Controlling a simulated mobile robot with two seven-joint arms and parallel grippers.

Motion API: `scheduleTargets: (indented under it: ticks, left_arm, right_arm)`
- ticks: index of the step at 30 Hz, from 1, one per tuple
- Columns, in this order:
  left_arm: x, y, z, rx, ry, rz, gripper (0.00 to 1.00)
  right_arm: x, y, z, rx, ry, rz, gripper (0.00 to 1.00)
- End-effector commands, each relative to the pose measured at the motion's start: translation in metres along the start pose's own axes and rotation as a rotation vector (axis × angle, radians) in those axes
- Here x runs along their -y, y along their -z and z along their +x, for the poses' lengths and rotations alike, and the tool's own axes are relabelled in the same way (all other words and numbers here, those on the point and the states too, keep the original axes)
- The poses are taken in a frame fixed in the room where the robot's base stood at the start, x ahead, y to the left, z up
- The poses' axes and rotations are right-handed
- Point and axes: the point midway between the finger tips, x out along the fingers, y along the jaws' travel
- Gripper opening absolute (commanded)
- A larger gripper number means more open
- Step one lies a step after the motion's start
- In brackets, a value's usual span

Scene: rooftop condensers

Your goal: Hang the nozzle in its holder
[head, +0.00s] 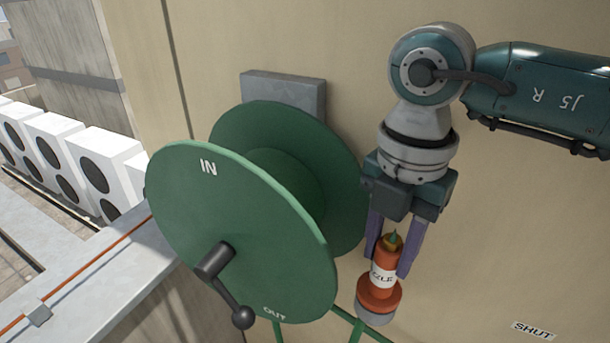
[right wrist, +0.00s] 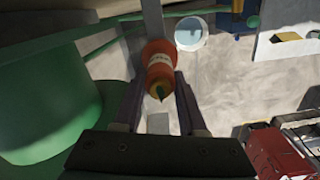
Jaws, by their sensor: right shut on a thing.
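The nozzle (head: 384,277) is orange with a white label and a green and yellow tip pointing up. My right gripper (head: 391,262) is shut on it, with one purple finger on each side. A grey round piece (head: 375,314) shows directly under its wide orange collar; I cannot tell whether this is part of the nozzle or the holder. In the right wrist view the nozzle (right wrist: 160,68) lies between the fingertips, and a grey bar (right wrist: 153,22) shows beyond it. I cannot make out the holder for certain. My left gripper is not in view.
A large green hose reel (head: 225,215) with a black crank (head: 228,285) stands close left of my right gripper, against the beige wall (head: 530,220). A "SHUT" label (head: 534,330) is low on the wall. In the right wrist view a white bucket (right wrist: 191,33) and a red box (right wrist: 275,152) are below.

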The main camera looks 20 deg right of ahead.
Motion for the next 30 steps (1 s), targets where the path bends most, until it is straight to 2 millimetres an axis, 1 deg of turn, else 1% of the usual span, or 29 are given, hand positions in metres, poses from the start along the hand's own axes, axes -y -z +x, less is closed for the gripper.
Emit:
scheduleTargets:
  ticks: [9,10,18,19,26,30]
  left_arm:
    - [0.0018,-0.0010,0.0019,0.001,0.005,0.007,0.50]
    - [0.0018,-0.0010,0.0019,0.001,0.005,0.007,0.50]
    - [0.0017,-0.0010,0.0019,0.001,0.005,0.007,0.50]
    - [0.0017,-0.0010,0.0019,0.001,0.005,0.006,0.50]
    - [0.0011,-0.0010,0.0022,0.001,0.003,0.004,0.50]
    - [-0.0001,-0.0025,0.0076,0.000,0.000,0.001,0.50]
  right_arm:
    - [-0.0002,-0.0002,0.0020,0.000,-0.001,0.000,0.00]
    - [-0.0002,-0.0002,0.0020,0.000,-0.001,0.000,0.43]
    - [-0.0001,-0.0001,0.0021,0.000,0.000,0.000,0.73]
    - [-0.0001,-0.0001,0.0021,0.000,0.000,0.000,0.76]
    - [0.0001,0.0000,0.0021,0.000,0.000,0.000,0.76]
    - [-0.0014,-0.0009,-0.0070,0.001,-0.004,0.001,0.76]
